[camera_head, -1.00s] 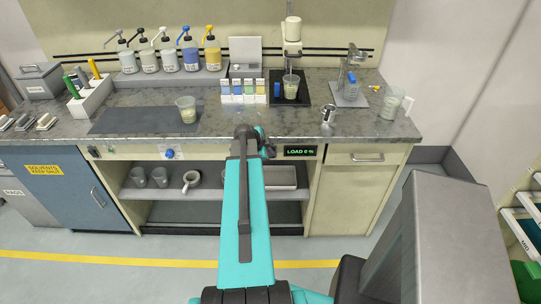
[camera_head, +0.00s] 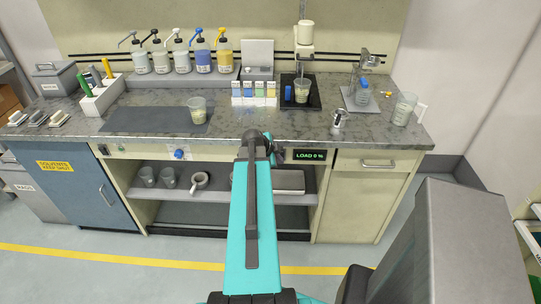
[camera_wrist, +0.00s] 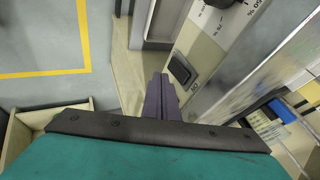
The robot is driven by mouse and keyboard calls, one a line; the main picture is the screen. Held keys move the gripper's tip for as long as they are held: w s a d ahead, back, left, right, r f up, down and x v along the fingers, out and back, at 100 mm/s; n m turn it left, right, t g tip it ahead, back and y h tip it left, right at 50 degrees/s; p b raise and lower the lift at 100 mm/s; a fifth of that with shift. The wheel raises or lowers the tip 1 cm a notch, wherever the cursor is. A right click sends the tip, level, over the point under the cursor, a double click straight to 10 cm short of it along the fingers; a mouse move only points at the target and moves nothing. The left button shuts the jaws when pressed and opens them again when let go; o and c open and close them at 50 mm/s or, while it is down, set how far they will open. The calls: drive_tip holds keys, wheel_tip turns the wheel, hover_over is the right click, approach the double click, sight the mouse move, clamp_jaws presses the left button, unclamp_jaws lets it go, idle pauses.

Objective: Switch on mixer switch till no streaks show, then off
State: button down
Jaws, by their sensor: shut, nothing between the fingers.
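The mixer (camera_head: 305,38) stands at the back of the bench, over a clear cup (camera_head: 301,92) with pale contents on a black tray (camera_head: 315,103). Whether the contents have streaks is too small to tell. In the wrist view a black rocker switch (camera_wrist: 181,70) sits on a pale panel beside a black dial (camera_wrist: 228,3). My gripper (camera_wrist: 161,80) is shut and empty, its tips just left of the switch and slightly below it in the picture; contact cannot be told. In the head view my arm hides the gripper and the rocker switch.
A display (camera_head: 308,156) reads LOAD 0 %. A second cup (camera_head: 198,109) stands on a dark mat (camera_head: 140,120). A metal shaker-like item (camera_head: 338,121) and a jar (camera_head: 404,108) stand at right.

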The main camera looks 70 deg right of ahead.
drive_tip(key=b+v, duration=0.3)
drive_tip(key=v, duration=0.5)
drive_tip(key=shift+s+a+b, duration=0.15)
drive_tip(key=shift+a+b, duration=0.05)
drive_tip(key=shift+b, duration=0.2)
drive_tip(key=shift+a+r+b, duration=0.1)
drive_tip(key=shift+r+b, duration=0.2)
drive_tip(key=shift+b, duration=0.85)
drive_tip(key=b, duration=0.3)
drive_tip(key=shift+a+r+b, duration=0.3)
drive_tip(key=shift+a+r, duration=0.05)
drive_tip(key=shift+r, duration=0.05)
drive_tip(key=shift+w+a+r+b, duration=0.25)
drive_tip(key=shift+r+b, duration=0.1)
drive_tip(key=shift+b, duration=0.1)
